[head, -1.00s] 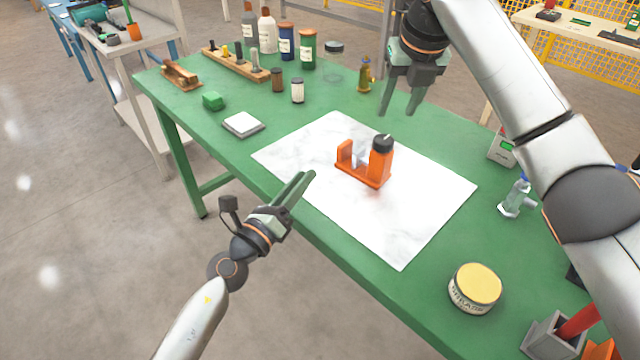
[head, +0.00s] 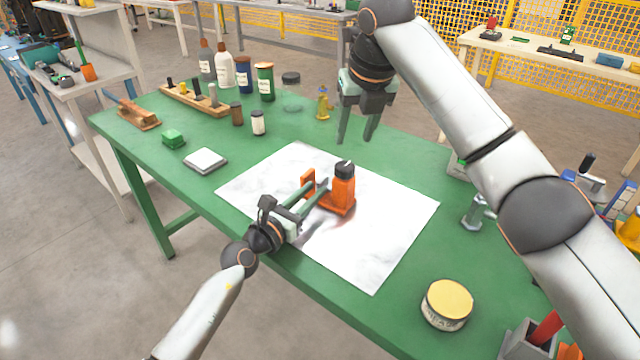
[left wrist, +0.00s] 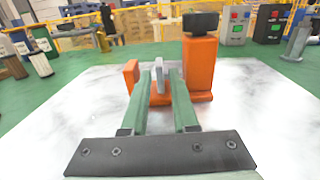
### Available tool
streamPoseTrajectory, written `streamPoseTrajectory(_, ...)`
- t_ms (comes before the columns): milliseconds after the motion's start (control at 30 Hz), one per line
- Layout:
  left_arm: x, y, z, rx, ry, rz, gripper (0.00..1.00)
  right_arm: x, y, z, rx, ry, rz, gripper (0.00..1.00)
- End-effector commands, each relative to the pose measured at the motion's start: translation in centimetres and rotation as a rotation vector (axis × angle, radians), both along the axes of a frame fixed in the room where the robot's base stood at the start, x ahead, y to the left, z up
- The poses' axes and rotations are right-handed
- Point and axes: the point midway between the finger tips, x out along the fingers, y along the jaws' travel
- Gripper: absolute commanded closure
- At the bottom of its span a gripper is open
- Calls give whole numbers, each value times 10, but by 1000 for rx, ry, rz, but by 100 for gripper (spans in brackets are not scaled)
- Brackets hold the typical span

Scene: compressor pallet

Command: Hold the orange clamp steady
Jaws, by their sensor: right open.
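The orange clamp (head: 343,191) stands upright on the white sheet (head: 375,258), with a black knob on its tall block and a lower upright jaw at its left. My left gripper (head: 314,187) reaches in from the near side, its fingers apart. In the left wrist view, the orange clamp (left wrist: 199,72) is straight ahead, and its grey plate (left wrist: 159,75) shows between the fingertips of my left gripper (left wrist: 162,80). I cannot tell whether the fingers touch it. My right gripper (head: 358,138) is open and empty, hanging beyond the clamp, above the far side of the table.
A yellow-lidded tin (head: 447,303) stands front right. The sheet is otherwise clear.

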Motion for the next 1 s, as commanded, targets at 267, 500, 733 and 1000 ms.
streamPoseTrajectory(267,26,-18,1,2,-2,-4,72,0,0,0,0,0,0,50)
streamPoseTrajectory(500,35,-20,0,1,-1,1,72,0,0,0,0,0,0,50)
streamPoseTrajectory(733,36,-21,0,1,1,2,72,0,0,0,0,0,0,50)
streamPoseTrajectory(1000,36,-21,0,0,0,2,92,0,0,0,0,0,0,50)
